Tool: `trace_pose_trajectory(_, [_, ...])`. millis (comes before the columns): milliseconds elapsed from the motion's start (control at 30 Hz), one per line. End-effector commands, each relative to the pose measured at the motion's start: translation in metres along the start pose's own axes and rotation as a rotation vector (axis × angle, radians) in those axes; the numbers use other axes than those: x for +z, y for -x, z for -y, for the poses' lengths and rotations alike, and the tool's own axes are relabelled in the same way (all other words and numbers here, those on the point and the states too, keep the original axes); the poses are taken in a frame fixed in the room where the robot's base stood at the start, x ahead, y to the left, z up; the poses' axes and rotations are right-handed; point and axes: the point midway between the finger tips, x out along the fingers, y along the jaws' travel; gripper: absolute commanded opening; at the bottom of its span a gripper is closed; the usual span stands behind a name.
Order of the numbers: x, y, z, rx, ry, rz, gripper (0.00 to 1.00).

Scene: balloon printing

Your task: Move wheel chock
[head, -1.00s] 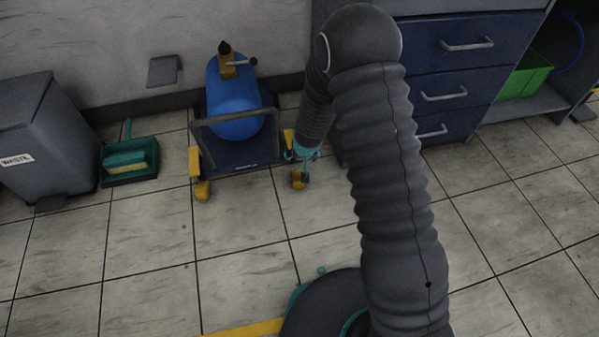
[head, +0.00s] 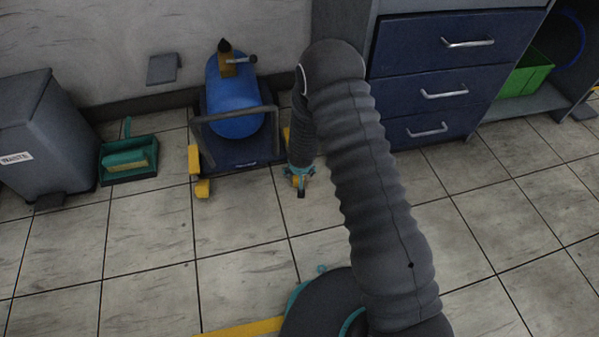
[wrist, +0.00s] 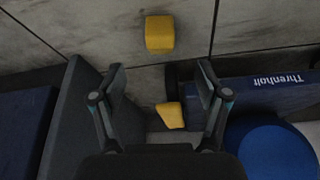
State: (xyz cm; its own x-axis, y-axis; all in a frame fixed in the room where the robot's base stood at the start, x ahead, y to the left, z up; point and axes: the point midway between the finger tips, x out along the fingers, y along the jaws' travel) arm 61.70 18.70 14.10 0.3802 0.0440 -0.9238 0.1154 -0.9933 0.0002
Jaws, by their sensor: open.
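A yellow wheel chock (wrist: 160,33) lies on the floor just beyond my open fingertips in the wrist view. A second yellow chock (wrist: 171,115) shows between my fingers, nearer the cart's dark wheel and partly hidden. My gripper (wrist: 160,66) is open and empty, with a finger on either side. In the head view my gripper (head: 299,186) points down at the right front corner of the blue cart (head: 243,160). It hides the front chock there; part of a yellow piece (head: 286,133) shows behind it. Two more yellow chocks (head: 202,188) (head: 195,158) are at the cart's left wheel.
A blue drawer cabinet (head: 440,90) stands close right of my arm. A grey waste bin (head: 45,140) and green dustpan (head: 128,165) are at left. The front floor (head: 150,245) is clear.

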Motion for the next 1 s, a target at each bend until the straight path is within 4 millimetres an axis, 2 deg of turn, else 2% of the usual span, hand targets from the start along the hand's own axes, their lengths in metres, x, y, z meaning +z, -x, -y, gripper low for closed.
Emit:
trace_pose_trajectory(33, [0.002,-0.011,0.000,0.000,0.000,0.001,0.75])
trace_pose_trajectory(300, [0.002,-0.057,-0.001,0.000,0.000,0.001,0.75])
trace_pose_trajectory(600, [0.001,-0.100,0.000,0.000,0.000,0.000,0.75])
trace_pose_trajectory(800, [0.000,-0.114,0.000,0.000,-0.001,0.000,0.75])
trace_pose_trajectory(1000, [0.000,-0.116,0.000,0.000,0.000,0.000,0.75])
